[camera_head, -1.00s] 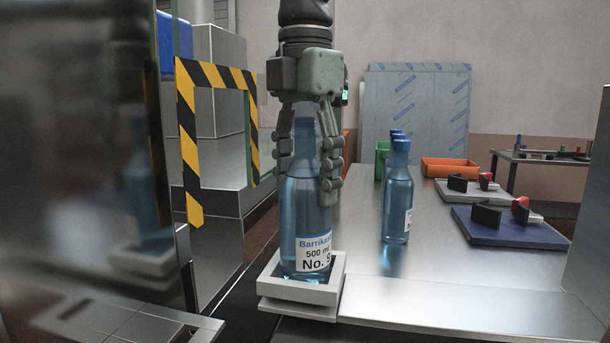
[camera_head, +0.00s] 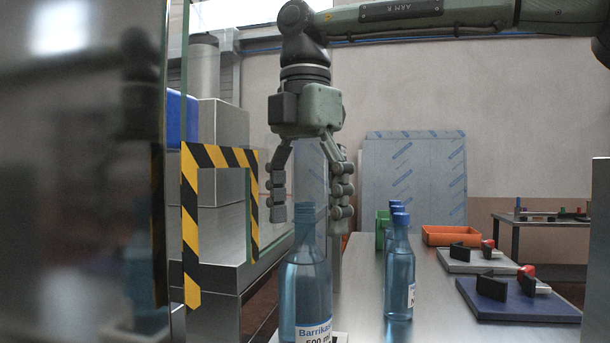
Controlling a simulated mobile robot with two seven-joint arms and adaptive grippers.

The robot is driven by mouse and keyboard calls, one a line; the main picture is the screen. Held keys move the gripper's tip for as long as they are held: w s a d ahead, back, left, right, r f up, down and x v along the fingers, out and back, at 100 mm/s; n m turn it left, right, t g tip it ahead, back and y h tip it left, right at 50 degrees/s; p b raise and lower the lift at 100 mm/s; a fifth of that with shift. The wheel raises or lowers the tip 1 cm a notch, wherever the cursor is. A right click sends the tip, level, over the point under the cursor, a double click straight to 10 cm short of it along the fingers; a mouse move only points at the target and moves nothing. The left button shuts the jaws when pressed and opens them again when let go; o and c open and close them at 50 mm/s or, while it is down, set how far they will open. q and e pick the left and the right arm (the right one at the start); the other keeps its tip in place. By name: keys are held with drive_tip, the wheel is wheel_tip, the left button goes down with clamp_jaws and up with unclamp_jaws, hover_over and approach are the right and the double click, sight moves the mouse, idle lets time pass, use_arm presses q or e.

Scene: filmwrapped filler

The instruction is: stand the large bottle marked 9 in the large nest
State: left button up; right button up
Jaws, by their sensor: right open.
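The large bottle (camera_head: 305,285), blue and clear with a Barrikade 500 ml label, stands upright in the middle foreground. Its lower end and the number on its label are cut off by the bottom edge. Only a sliver of the pale square nest (camera_head: 341,338) shows beside it; the earlier frame shows the bottle standing inside its rim. My right gripper (camera_head: 310,217) points down, open, its fingers either side of the bottle's top and apart from it. A pale see-through column between the fingers is unclear. My left gripper is not in view.
More blue bottles (camera_head: 399,270) stand in a row on the metal table (camera_head: 435,305), with a green container (camera_head: 381,226) and an orange tray (camera_head: 450,236) behind. Clamp fixtures (camera_head: 518,296) lie right. A glass panel and a striped black-yellow frame (camera_head: 190,230) stand left.

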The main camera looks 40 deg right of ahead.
wheel_tip(320, 180, up, 6)
drive_tip(key=shift+r, duration=0.15)
idle(0.6)
